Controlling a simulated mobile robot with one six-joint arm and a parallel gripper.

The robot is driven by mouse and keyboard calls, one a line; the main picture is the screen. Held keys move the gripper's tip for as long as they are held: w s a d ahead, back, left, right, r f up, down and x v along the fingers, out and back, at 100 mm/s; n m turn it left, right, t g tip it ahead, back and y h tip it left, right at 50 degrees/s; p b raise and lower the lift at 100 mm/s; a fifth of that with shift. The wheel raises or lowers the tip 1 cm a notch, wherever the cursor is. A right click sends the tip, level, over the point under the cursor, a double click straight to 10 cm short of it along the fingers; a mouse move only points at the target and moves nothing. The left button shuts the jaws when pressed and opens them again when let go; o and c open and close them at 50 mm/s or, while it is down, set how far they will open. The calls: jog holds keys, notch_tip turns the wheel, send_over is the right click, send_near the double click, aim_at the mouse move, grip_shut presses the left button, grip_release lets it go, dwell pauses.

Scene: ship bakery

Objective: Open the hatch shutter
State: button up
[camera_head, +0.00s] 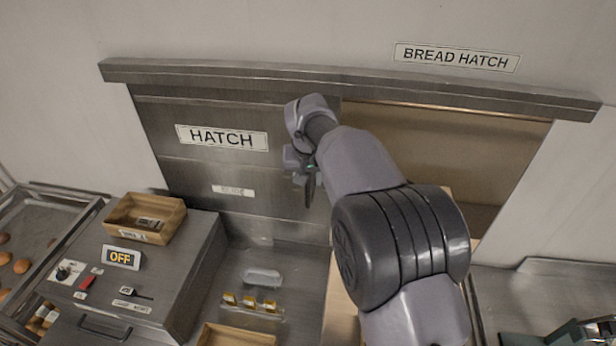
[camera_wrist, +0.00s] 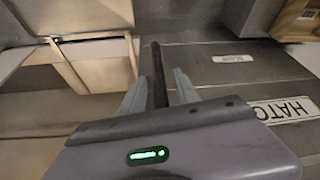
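The hatch shutter (camera_head: 215,165) is a grey metal panel marked HATCH, under a metal top rail (camera_head: 350,82). It covers the left part of the hatch. The right part is uncovered and shows a beige interior (camera_head: 450,150). My gripper (camera_head: 309,190) is at the shutter's right side, partly hidden by my arm. In the wrist view the shutter (camera_wrist: 215,85) fills the right side. A dark upright handle bar (camera_wrist: 157,60) stands between the two fingers of my gripper (camera_wrist: 162,74). The fingers appear apart, with a gap beside the bar.
A control box (camera_head: 150,260) with an OFF sign and a wooden tray (camera_head: 147,218) stands at the lower left. Racked rolls (camera_head: 20,265) are at the far left. Small yellow items (camera_head: 249,303) lie on the counter below the shutter. A dark green object (camera_head: 565,335) is at the lower right.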

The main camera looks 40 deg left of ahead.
jog(key=b+v, duration=0.1)
jog(key=v, duration=1.6)
jog(key=shift+d+r, duration=0.15)
jog(key=shift+r, duration=0.05)
jog(key=s+d+f+m+b, duration=0.1)
jog(key=d+f+m+b, duration=0.1)
jog(key=d+f+b, duration=0.55)
jog(key=s+d+f+m+b, duration=0.15)
jog(key=d+f+b, duration=0.35)
jog(key=d+b, duration=0.5)
jog(key=s+d+f+m+b, duration=0.15)
jog(key=d+f+b, duration=0.4)
jog(key=d, duration=0.65)
jog(key=s+d+f+m+b, duration=0.2)
jog(key=s+d+f+b, duration=0.2)
jog(key=f, duration=0.4)
jog(key=s+d+f+m+t+b, duration=0.1)
jog(key=s+d+f+m+b, duration=0.1)
jog(key=s+d+f+b, duration=0.3)
jog(key=s+d+f+m+t+b, duration=0.1)
jog(key=s+d+f+b, duration=0.3)
jog(key=f, duration=0.9)
jog(key=shift+s+d+m+h+b, duration=0.2)
jog(key=shift+s+m+h+b, duration=0.1)
jog(key=shift+s+m+b, duration=0.8)
